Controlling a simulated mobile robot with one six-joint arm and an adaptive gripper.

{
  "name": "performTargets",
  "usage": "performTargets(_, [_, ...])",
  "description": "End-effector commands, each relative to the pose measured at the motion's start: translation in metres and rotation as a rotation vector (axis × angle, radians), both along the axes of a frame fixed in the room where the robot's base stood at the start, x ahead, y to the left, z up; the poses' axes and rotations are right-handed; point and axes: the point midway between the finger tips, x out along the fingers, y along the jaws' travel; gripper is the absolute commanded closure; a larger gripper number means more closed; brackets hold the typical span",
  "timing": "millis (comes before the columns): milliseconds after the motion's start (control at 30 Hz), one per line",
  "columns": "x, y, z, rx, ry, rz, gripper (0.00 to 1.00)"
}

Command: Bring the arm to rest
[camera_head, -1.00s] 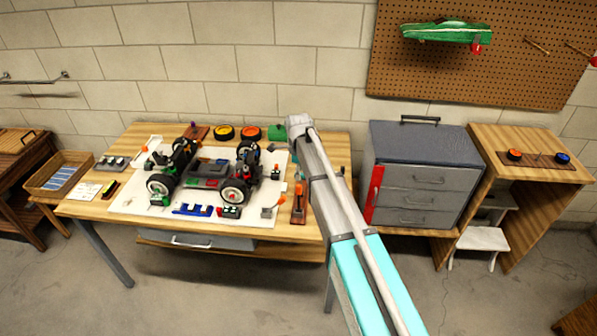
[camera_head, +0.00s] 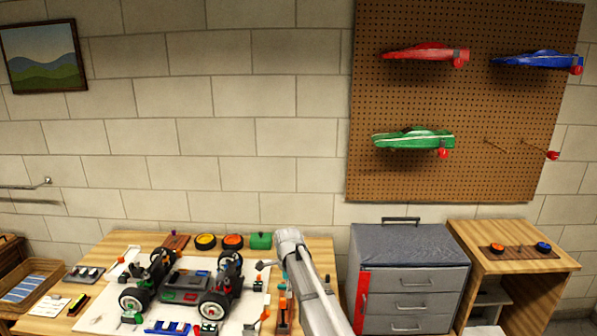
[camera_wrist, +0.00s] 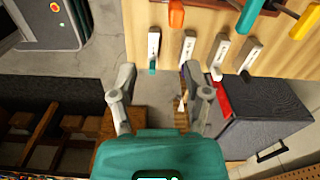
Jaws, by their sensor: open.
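My arm (camera_head: 313,290) reaches from the bottom edge over the right end of the workbench in the head view. My gripper is hidden there. In the wrist view my gripper (camera_wrist: 158,85) has its two grey fingers spread wide apart, with nothing held between them. Part of the workbench top (camera_wrist: 142,30) with tools lies beyond the fingers, and the grey cabinet (camera_wrist: 265,120) is at their right.
An RC car chassis (camera_head: 182,283) stands on a white mat on the workbench. The grey drawer cabinet (camera_head: 412,280) stands right of my arm, then a wooden stand (camera_head: 525,262). A pegboard (camera_head: 470,170) above holds red (camera_head: 425,54), green (camera_head: 412,140) and blue (camera_head: 537,60) car bodies.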

Motion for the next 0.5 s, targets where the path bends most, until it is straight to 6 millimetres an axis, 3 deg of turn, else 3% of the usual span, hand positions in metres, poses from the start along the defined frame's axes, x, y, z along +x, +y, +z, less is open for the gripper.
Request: performTargets(500, [-0.096, -0.101, 0.000, 0.001, 0.002, 0.583, 0.38])
